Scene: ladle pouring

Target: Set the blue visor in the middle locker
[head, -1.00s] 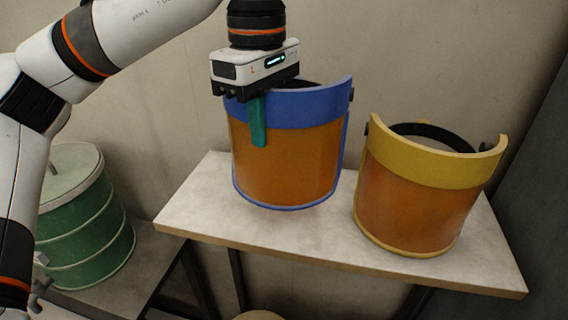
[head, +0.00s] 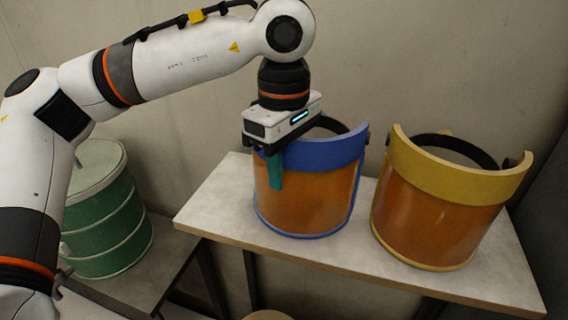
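The blue visor (head: 318,155), a curved orange-tinted shield with a blue band and blue edging, is upright over the pale tabletop, left of the yellow visor. Its lower edge is at or very near the tabletop; I cannot tell if it touches. My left gripper (head: 275,172) is on the left part of its blue band, pointing down. One teal finger lies on the outer face; the other is hidden behind the band. The gripper appears shut on the band. My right gripper and the middle locker are not in view.
A yellow visor (head: 452,180) stands close on the right of the pale table (head: 215,205). A green ribbed drum (head: 110,225) stands at the left on a lower surface. The table's left end is bare. A wall is behind.

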